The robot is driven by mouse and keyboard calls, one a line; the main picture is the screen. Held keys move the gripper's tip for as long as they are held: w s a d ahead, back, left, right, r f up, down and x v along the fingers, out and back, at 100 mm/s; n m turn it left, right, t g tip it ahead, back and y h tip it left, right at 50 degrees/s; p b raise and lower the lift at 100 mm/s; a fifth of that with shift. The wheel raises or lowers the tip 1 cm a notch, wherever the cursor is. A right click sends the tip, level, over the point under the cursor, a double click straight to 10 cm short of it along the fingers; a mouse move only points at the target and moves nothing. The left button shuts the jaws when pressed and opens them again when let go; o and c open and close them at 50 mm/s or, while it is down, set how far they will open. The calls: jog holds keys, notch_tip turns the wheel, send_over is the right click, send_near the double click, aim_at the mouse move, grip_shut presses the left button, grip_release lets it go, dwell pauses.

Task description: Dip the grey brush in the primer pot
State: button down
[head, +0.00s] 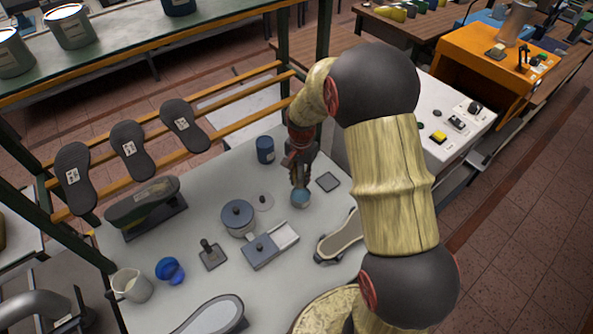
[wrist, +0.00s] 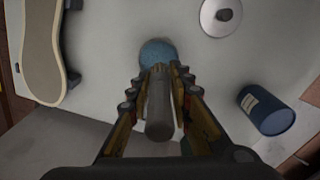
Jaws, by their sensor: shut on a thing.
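My gripper (head: 300,174) points down over the worktable and is shut on the grey brush. In the wrist view the brush's grey handle (wrist: 160,108) stands between the fingers (wrist: 160,80). A small round pot with a blue top surface (head: 300,198), which looks like the primer pot, is right below the gripper. It also shows just beyond the fingertips in the wrist view (wrist: 157,52). The fingers hide the brush's lower end, so I cannot tell whether it is inside the pot or above it. A flat round lid with a dark knob (head: 263,201) lies left of the pot.
A lidded grey pot (head: 237,216), a grey box (head: 262,250) and a shoe sole form (head: 340,238) stand nearer. The rack (head: 216,127) holds dark soles.

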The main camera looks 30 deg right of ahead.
jog(key=shift+s+f+b, duration=0.1)
jog(key=shift+f+b, duration=1.8)
jog(key=shift+f, duration=0.95)
jog(key=shift+s+f, duration=0.1)
jog(key=shift+f, duration=0.5)
jog(key=shift+r+p, duration=2.15)
jog(key=shift+r, duration=1.45)
